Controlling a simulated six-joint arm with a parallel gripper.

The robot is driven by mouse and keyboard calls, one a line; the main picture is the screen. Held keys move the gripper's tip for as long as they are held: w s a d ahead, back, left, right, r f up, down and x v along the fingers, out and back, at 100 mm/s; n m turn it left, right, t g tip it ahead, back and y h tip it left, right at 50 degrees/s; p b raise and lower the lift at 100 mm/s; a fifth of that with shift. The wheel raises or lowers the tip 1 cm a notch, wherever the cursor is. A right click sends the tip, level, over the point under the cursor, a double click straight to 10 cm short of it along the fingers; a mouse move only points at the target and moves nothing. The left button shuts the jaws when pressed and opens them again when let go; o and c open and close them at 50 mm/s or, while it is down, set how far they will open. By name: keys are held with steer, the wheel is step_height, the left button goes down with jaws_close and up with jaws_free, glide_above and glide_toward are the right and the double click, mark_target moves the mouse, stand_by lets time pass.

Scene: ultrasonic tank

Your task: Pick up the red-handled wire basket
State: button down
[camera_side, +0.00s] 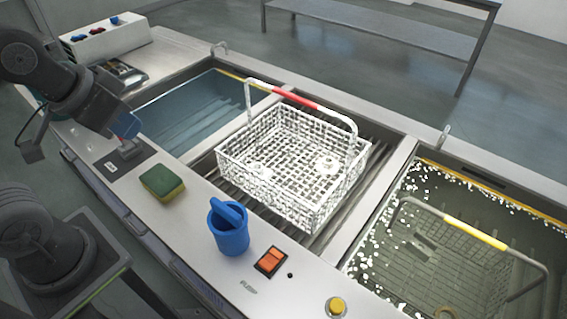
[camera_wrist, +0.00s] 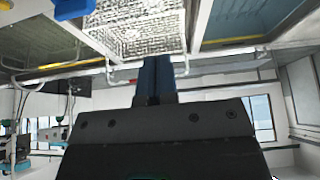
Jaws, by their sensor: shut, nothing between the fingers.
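The white wire basket (camera_side: 290,160) with a red-gripped handle (camera_side: 294,98) stands on the slatted rack between two tanks in the side view. Its handle is upright, arching over it. The basket's mesh (camera_wrist: 142,32) also shows at the top of the wrist view. My gripper (camera_side: 131,146) is left of the basket, above the near counter and well apart from it. In the wrist view its two blue fingers (camera_wrist: 157,72) are together with nothing between them.
A second basket with a yellow-gripped handle (camera_side: 475,232) sits in the bubbling right tank. The left tank (camera_side: 195,110) holds still water. A green-yellow sponge (camera_side: 162,183), a blue cup (camera_side: 229,230), an orange switch (camera_side: 270,262) and a yellow knob (camera_side: 336,306) are on the front counter.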

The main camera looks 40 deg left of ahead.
stand_by(0.3)
steer(key=c, duration=1.1)
jaws_free()
steer(key=shift+o, duration=0.2)
steer(key=w+d+r+m, duration=0.1)
steer(key=w+r+m, duration=0.3)
steer(key=w, duration=0.2)
steer(key=m+g, duration=0.3)
steer(key=m, duration=1.1)
glide_above(298, 97)
steer(key=s, duration=0.2)
steer(key=x, duration=0.9)
steer(key=shift+s+d, duration=0.2)
steer(key=shift+d, duration=0.05)
steer(key=shift+a+x, duration=0.15)
steer(key=shift+x, duration=1.2)
steer(key=shift+a+x, duration=0.15)
steer(key=shift+x, duration=1.2)
